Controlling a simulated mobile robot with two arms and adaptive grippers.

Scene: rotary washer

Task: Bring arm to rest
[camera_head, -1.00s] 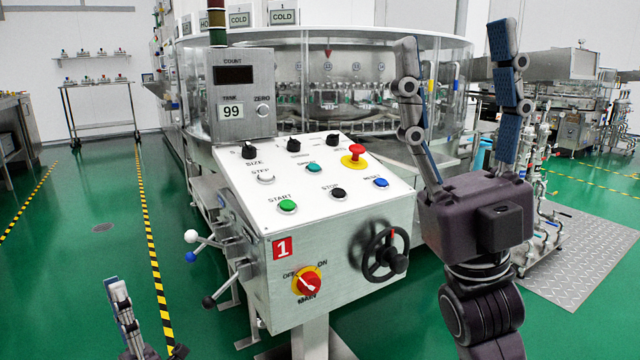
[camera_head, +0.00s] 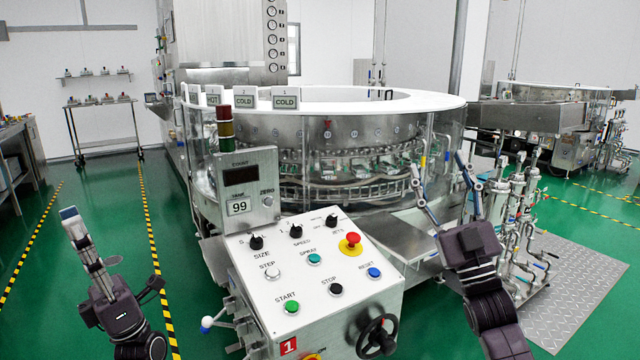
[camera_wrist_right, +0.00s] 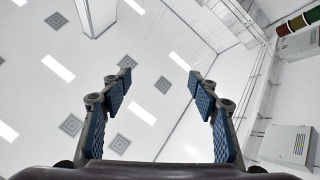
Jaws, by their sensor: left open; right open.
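My right gripper (camera_head: 441,194) is raised to the right of the control panel (camera_head: 330,262), its fingers pointing up and spread apart with nothing between them. In the right wrist view its two blue-padded fingers (camera_wrist_right: 156,98) stand wide apart, facing the white ceiling. My left gripper (camera_head: 72,228) is at the left, over the green floor, pointing up. It is seen edge-on and holds nothing visible. Both grippers are apart from the panel.
The panel carries a red stop button (camera_head: 350,243), several knobs and push buttons, and a black handwheel (camera_head: 377,336). The round washer (camera_head: 330,150) stands behind it. Pipework (camera_head: 512,215) stands to the right. Open green floor lies at the left.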

